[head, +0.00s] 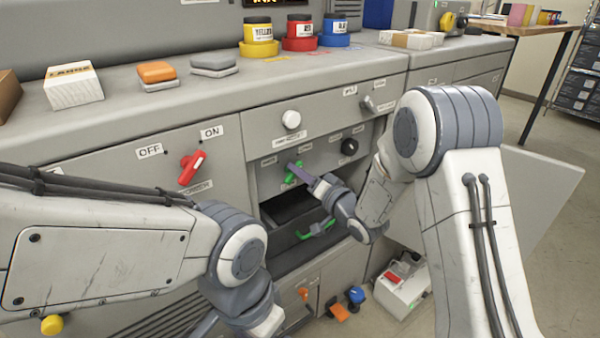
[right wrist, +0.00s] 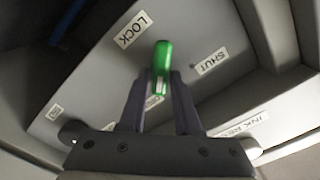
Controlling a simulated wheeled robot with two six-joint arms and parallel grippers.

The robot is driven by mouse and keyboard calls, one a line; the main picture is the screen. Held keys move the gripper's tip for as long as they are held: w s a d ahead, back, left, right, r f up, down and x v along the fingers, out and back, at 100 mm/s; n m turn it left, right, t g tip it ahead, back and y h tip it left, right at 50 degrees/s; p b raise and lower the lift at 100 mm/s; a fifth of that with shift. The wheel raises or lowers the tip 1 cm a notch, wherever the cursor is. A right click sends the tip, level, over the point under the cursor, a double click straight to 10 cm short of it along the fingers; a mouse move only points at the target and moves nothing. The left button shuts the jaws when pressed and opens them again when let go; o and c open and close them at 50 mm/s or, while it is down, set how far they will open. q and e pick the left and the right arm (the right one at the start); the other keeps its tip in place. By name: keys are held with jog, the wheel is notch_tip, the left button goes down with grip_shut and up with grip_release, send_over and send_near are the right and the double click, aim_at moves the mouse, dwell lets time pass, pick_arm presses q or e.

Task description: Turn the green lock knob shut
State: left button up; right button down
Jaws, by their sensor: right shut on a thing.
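The green lock knob (head: 293,172) sits on the recessed grey panel in the middle of the machine. In the right wrist view the knob (right wrist: 162,62) is a bright green bar standing upright in the picture. A LOCK label (right wrist: 133,29) is to its upper left and a SHUT label (right wrist: 212,61) to its right. A small label below it is partly hidden by a finger. My right gripper (head: 308,176) reaches in from the right, its dark fingers (right wrist: 161,84) shut on the knob's near part. My left arm is at lower left; its fingers do not show.
A dark opening with a green handle (head: 318,228) lies below the knob. A red OFF/ON switch (head: 191,167) is to the left, a black knob (head: 349,146) to the right, and a white knob (head: 291,119) above. An open panel door (head: 535,190) stands at right.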

jog(key=shift+s+a+f+n+b, duration=0.1)
jog(key=shift+s+a+n+b, duration=0.1)
jog(key=shift+n+b, duration=2.5)
jog(key=shift+s+a+r+n+b, duration=0.15)
jog(key=shift+n+b, duration=1.85)
jog(key=shift+n, duration=1.3)
jog(key=shift+s+a+f+n+b, duration=0.1)
jog(key=shift+a+f+n+b, duration=0.1)
jog(key=shift+n+b, duration=2.5)
jog(key=shift+n+p, duration=0.35)
jog(key=shift+n, duration=0.05)
jog(key=c, duration=0.6)
grip_release()
